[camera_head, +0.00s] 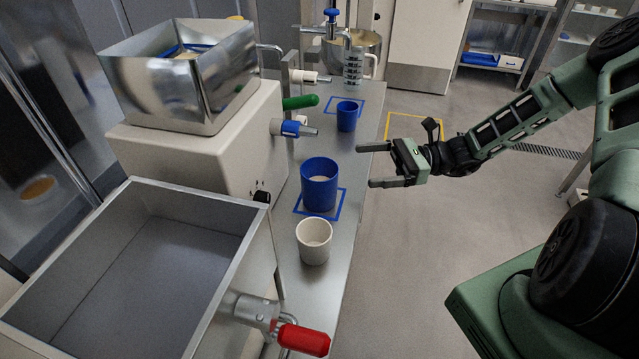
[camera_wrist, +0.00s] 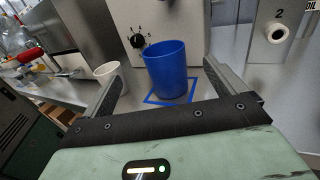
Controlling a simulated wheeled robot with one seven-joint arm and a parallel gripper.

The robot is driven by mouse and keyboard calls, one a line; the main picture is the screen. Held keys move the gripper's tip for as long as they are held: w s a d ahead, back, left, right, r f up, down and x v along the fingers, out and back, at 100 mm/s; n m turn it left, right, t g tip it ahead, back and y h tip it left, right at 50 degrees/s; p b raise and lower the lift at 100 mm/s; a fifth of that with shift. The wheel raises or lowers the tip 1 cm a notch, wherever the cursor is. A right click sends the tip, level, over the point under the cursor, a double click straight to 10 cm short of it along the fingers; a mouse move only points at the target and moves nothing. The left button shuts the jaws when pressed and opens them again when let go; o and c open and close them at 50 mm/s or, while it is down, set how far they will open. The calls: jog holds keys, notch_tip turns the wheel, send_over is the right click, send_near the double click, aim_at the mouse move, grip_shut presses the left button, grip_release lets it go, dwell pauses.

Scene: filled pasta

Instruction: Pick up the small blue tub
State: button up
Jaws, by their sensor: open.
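In the wrist view the larger tub (camera_wrist: 168,69) appears between my fingers, beyond the fingertips. My gripper (camera_head: 375,165) is open and empty, to the right of the larger tub and nearer the camera than the small one, with its fingers pointing left towards the counter. It touches neither tub.
A white cup (camera_head: 314,241) stands in front of the larger tub. The floor right of the counter is open.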

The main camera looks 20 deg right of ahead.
aim_at(320, 170)
jog(key=shift+f+p+x, duration=0.15)
jog(key=shift+p+x, duration=1)
jog(key=shift+x, duration=1.9)
jog(key=shift+f+p+x, duration=0.15)
jog(key=shift+p+x, duration=1)
jog(key=shift+x, duration=1.95)
jog(key=shift+w+d, duration=0.1)
jog(key=c, duration=1.5)
jog(key=shift+c, duration=0.8)
